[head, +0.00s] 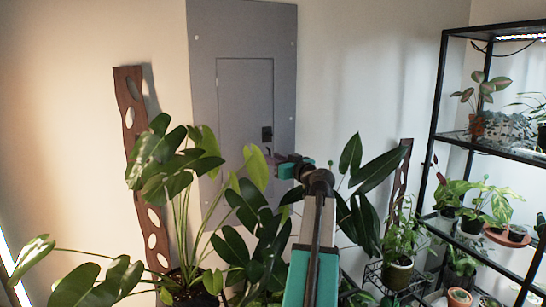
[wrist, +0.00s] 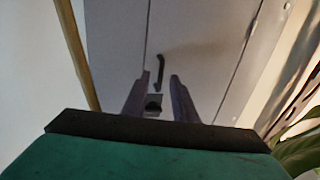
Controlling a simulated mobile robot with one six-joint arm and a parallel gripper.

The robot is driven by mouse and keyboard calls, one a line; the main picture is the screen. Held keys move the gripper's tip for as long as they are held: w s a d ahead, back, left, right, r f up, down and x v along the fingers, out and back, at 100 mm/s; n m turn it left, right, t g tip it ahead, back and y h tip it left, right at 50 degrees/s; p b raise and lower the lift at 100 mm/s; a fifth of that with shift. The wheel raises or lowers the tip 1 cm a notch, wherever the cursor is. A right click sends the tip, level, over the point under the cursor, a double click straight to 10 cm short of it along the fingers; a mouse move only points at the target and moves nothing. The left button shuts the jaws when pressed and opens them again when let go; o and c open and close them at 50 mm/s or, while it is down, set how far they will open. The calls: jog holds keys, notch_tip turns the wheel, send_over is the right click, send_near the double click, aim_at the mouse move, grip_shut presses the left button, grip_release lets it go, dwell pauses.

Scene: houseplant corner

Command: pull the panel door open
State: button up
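The grey panel (head: 202,60) is mounted on the wall. Its door (head: 243,95) looks shut, lying flush in the frame. A small black latch (head: 267,133) sits near the door's right edge. My gripper (head: 270,155) is just below the latch, in front of the door. In the wrist view my gripper (wrist: 157,85) is open, with two dark fingers spread apart and the door (wrist: 115,45) ahead. A dark hooked handle part (wrist: 160,68) shows beyond and between the fingertips, with a dark piece (wrist: 153,103) below it. I see no clear contact.
Large-leaved plants (head: 175,165) stand in front of the panel's lower part, with leaves close around my arm. A wooden strip with holes (head: 132,115) leans at left. A black shelf rack (head: 437,105) with potted plants stands at right. The wall right of the panel is bare higher up.

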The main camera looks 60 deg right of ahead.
jog(key=shift+w+d, duration=0.2)
jog(key=shift+w, duration=0.35)
jog(key=shift+c, duration=0.2)
grip_shut()
dwell(1.0)
